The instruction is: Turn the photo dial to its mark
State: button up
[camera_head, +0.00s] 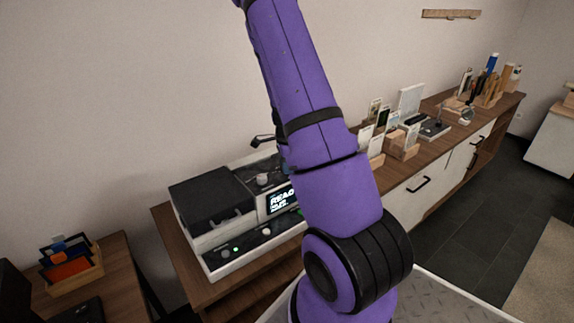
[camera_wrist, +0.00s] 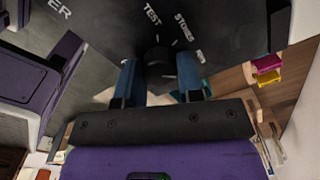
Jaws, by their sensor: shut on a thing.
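The photo dial (camera_wrist: 158,57) is a dark round knob on a black panel (camera_wrist: 105,22) in the wrist view. Which mark the dial points to cannot be told. In the head view the white and black machine (camera_head: 222,268) stands on a wooden cabinet with a lit screen (camera_head: 281,201). My purple arm hides its right part and my gripper there.
Wooden holders with cards (camera_head: 402,142) stand on the long cabinet to the right. Pens and bottles (camera_head: 490,85) stand farther back. A small table at left carries a wooden organizer (camera_head: 76,277). Open floor (camera_head: 480,240) lies at right.

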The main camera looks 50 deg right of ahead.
jog(key=shift+m, duration=1.9)
jog(key=o, duration=0.9)
jog(key=shift+r, duration=0.1)
notch_tip(320, 180, up, 11)
jog(key=shift+f, duration=0.15)
